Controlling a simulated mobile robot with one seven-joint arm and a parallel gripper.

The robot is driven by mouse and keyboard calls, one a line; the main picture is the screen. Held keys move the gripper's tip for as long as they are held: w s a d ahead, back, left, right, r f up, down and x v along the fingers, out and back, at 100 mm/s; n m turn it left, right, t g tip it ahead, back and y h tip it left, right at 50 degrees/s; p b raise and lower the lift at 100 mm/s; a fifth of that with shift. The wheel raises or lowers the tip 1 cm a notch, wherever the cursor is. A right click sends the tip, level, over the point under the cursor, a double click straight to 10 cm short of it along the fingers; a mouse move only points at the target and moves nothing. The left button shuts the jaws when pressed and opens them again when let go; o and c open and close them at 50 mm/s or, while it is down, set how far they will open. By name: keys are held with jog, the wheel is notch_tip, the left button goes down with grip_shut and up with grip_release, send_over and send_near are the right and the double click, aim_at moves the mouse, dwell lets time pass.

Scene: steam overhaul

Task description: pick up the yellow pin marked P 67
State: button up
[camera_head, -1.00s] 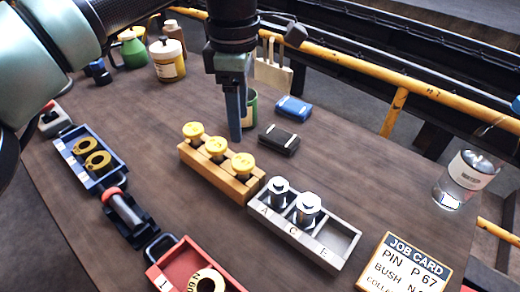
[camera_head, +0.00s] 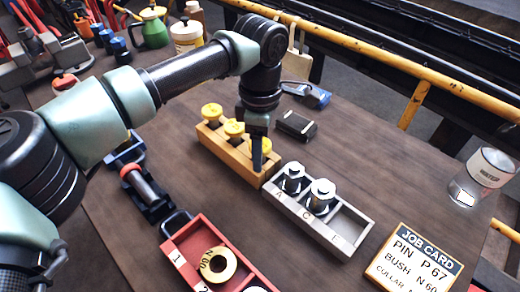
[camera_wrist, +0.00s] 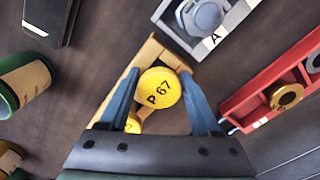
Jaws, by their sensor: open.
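The yellow pin marked P 67 (camera_wrist: 160,88) stands in the end hole of the wooden block, its round head between the two blue fingers of my open gripper (camera_wrist: 164,100) in the wrist view. In the head view my gripper (camera_head: 258,158) is over the near end of the wooden block (camera_head: 226,150) and partly hides that pin (camera_head: 266,146). Two more yellow pins, the middle one (camera_head: 234,128) and the far one (camera_head: 211,111), stand in the same block. I cannot tell whether the fingers touch the pin.
A grey tray (camera_head: 349,238) with two metal bolts sits close beside the block. A red tray (camera_head: 190,240) with a brass ring lies in front. A job card (camera_head: 415,258) reads PIN P 67. A black box (camera_head: 296,126) and a glass jar (camera_head: 482,178) stand behind and right.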

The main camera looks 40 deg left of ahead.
jog(key=shift+c, duration=0.2)
grip_shut()
jog(key=shift+r, duration=0.1)
dwell(0.4)
